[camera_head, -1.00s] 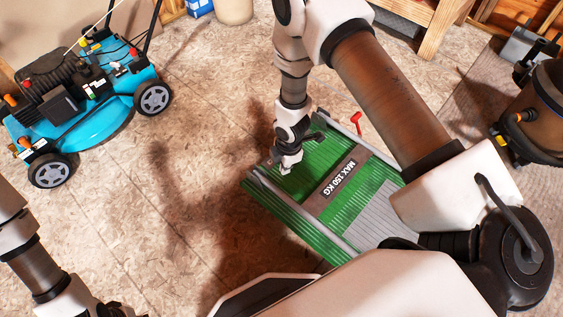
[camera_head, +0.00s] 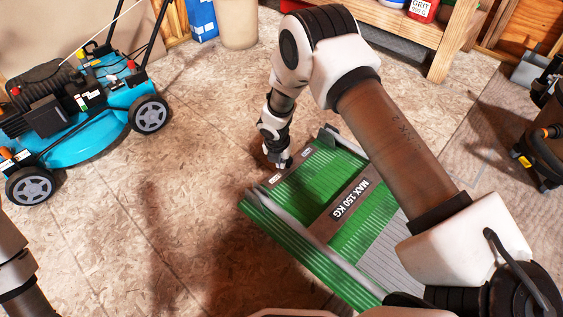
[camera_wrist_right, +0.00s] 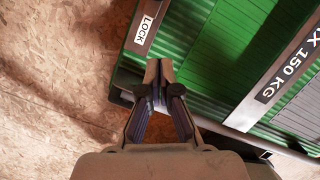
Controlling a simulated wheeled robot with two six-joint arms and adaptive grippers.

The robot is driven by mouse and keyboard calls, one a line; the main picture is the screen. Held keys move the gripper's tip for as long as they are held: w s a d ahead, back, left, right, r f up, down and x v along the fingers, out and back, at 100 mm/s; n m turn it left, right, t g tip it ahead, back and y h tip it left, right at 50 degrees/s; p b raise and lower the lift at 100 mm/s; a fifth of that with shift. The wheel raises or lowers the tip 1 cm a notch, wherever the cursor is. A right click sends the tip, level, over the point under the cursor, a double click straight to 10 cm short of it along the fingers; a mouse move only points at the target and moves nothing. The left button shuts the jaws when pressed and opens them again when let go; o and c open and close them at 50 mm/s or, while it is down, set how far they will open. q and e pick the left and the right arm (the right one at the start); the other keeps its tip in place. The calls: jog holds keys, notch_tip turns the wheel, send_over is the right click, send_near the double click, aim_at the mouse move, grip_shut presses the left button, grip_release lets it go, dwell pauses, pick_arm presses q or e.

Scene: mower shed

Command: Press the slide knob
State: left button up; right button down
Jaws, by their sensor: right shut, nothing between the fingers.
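The green ramp-like platform (camera_head: 318,237) lies on the floor in the head view, with grey rails and a MAX 150 KG label. It also shows in the wrist view (camera_wrist_right: 215,50), with a LOCK label (camera_wrist_right: 146,29) near its edge. My right gripper (camera_head: 281,166) is at the platform's upper-left edge in the head view. Its fingertips (camera_wrist_right: 158,68) are shut and empty beside the platform's edge, just below the LOCK label in the wrist view. I cannot tell whether they touch anything. I cannot make out the slide knob; the fingers may hide it. My left gripper is out of view.
A blue lawn mower (camera_head: 85,130) stands at the left. A wooden bench (camera_head: 440,40) is at the back right, and a dark canister (camera_head: 545,135) stands at the right edge. Bare floor (camera_head: 180,220) lies left of the platform.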

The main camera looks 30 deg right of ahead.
aim_at(288, 163)
jog(key=b+x, duration=0.4)
jog(key=x, duration=0.4)
jog(key=shift+f, duration=0.25)
jog(key=shift+w+d+r+b, duration=0.15)
jog(key=shift+w+d+b, duration=0.8)
jog(key=shift+w, duration=0.1)
jog(key=shift+w+d+r, duration=0.2)
jog(key=shift+w+d, duration=0.1)
jog(key=shift+w, duration=0.05)
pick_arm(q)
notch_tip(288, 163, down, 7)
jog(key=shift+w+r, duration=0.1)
pick_arm(e)
jog(key=shift+d, duration=0.25)
jog(key=d, duration=0.1)
jog(key=w+d+p, duration=0.1)
jog(key=d, duration=0.1)
jog(key=shift+w+d, duration=0.15)
jog(key=shift+d, duration=0.15)
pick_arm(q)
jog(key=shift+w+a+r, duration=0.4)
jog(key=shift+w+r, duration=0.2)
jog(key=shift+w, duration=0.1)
pick_arm(e)
jog(key=shift+w+d, duration=0.1)
jog(key=shift+w, duration=0.05)
